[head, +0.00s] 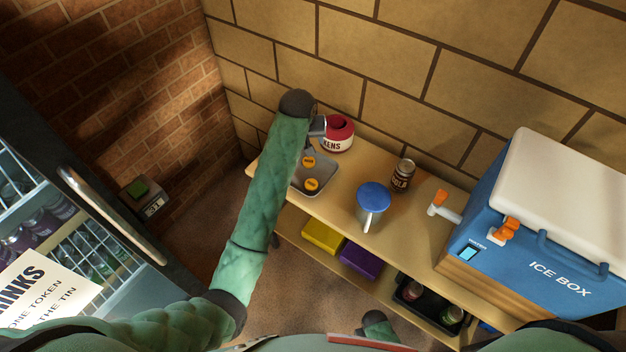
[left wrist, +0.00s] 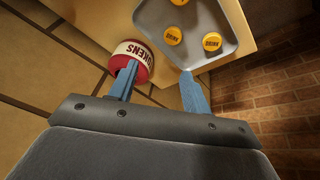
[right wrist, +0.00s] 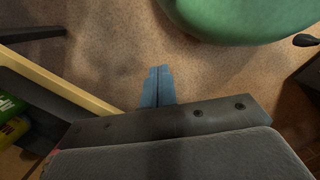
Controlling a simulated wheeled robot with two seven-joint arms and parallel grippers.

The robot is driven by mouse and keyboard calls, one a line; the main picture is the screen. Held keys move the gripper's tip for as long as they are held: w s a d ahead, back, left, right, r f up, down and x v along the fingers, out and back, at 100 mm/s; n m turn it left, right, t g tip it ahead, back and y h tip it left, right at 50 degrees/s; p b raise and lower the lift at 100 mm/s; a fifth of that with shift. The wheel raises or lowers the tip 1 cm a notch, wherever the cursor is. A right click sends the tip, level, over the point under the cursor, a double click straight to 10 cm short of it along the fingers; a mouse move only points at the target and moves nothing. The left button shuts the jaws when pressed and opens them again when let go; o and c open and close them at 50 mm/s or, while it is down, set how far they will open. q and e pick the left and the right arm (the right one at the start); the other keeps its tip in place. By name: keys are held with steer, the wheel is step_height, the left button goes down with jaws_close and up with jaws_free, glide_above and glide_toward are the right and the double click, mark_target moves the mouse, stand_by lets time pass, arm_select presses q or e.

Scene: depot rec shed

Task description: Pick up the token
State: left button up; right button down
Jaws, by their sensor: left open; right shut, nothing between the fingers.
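Yellow tokens lie in a grey tray (head: 325,180) on the wooden shelf top; two show in the head view, one nearer the back (head: 308,161) and one nearer the front (head: 311,184). The left wrist view shows three: one token (left wrist: 173,36), another token (left wrist: 212,42), and a third token (left wrist: 180,3) at the top edge. My left gripper (left wrist: 158,72) is open and empty beside the tray's edge. One finger overlaps the red and white tokens tin (left wrist: 134,50) in view; I cannot tell whether they touch. My right gripper (right wrist: 157,72) is shut and empty above the floor.
The tin (head: 338,143) has an open top. A blue-lidded mug (head: 372,200) and a dark can (head: 402,176) stand right of the tray. A blue ice box (head: 540,250) fills the right end. A drinks fridge (head: 60,240) stands left. Brick walls close the back corner.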

arm_select(q)
step_height(320, 180, down, 6)
steer(key=n+g, duration=0.2)
steer(key=n, duration=0.1)
steer(key=n+g+y, duration=0.2)
steer(key=n, duration=0.2)
glide_above(311, 184)
steer(key=f, duration=0.5)
steer(key=shift+w, duration=0.25)
steer(key=shift+s+a+f+n, duration=0.1)
steer(key=shift+n, duration=0.5)
steer(key=shift+s+f+n, duration=0.1)
steer(key=shift+n, duration=0.5)
arm_select(e)
steer(key=s+d+f+t, duration=0.3)
steer(key=s+d+f, duration=0.1)
steer(key=s+f, duration=1.05)
arm_select(q)
steer(key=shift+f+p, duration=0.75)
steer(key=shift+f, duration=0.55)
steer(key=shift+f+p, duration=0.6)
steer(key=shift+p, duration=0.35)
step_height(311, 184, down, 3)
steer(key=shift+p, duration=0.75)
steer(key=shift+f, duration=0.45)
arm_select(e)
steer(key=s+r, duration=0.4)
steer(key=r, duration=0.1)
steer(key=shift+d+r, duration=0.25)
steer(key=shift+d, duration=0.05)
